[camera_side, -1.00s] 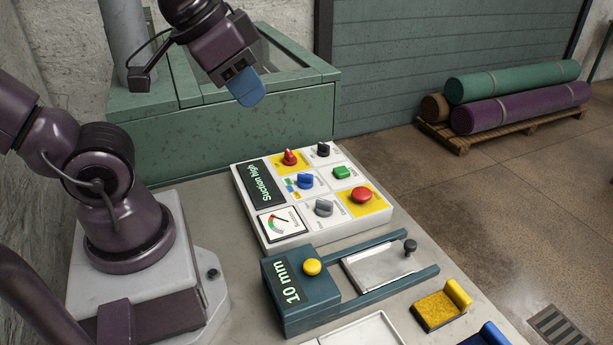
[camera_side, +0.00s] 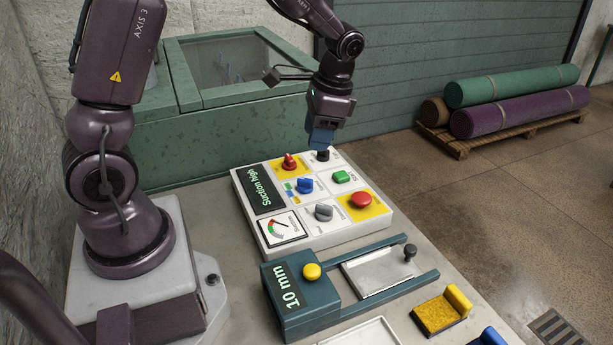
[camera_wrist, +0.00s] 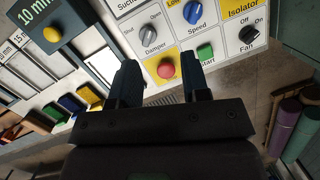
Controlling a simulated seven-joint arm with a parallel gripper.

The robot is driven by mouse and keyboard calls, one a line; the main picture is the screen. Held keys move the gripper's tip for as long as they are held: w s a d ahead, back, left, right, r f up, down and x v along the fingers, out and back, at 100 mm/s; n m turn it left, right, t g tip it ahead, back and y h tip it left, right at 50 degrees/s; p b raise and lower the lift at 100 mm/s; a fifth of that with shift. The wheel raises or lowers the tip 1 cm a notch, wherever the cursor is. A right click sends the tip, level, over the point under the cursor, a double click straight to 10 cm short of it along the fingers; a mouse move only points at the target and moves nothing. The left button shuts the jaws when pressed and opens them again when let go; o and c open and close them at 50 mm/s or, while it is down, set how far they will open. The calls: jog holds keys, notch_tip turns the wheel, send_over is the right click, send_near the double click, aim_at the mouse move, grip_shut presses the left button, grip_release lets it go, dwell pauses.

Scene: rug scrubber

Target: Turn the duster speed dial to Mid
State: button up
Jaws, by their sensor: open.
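The blue speed dial (camera_side: 304,185) is in the middle of the white control panel (camera_side: 243,183). In the wrist view the blue dial (camera_wrist: 194,12) sits above the word Speed, cut by the top edge, with Low at its left. I cannot tell which setting it points to. My gripper (camera_side: 321,140) is open and points down near the black fan knob (camera_side: 322,155) at the panel's back corner, apart from the blue dial. In the wrist view the red button (camera_wrist: 166,68) shows between the fingers of my gripper (camera_wrist: 159,72).
The red isolator knob (camera_side: 289,161), green start button (camera_side: 341,177) and grey damper dial (camera_side: 323,211) surround the blue dial. A teal unit (camera_side: 299,297) marked 10 mm stands in front. A green tank (camera_side: 221,137) is behind.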

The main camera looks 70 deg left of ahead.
aim_at(305, 179)
jog(key=w+a+f+m+g+y, duration=0.1)
jog(key=w+a+f+m, duration=0.3)
jog(key=w+a+m, duration=0.1)
jog(key=x, duration=1.2)
jog(key=shift+s+d+f, duration=0.1)
jog(key=shift+s+f, duration=0.15)
jog(key=shift+s, duration=0.1)
grip_shut()
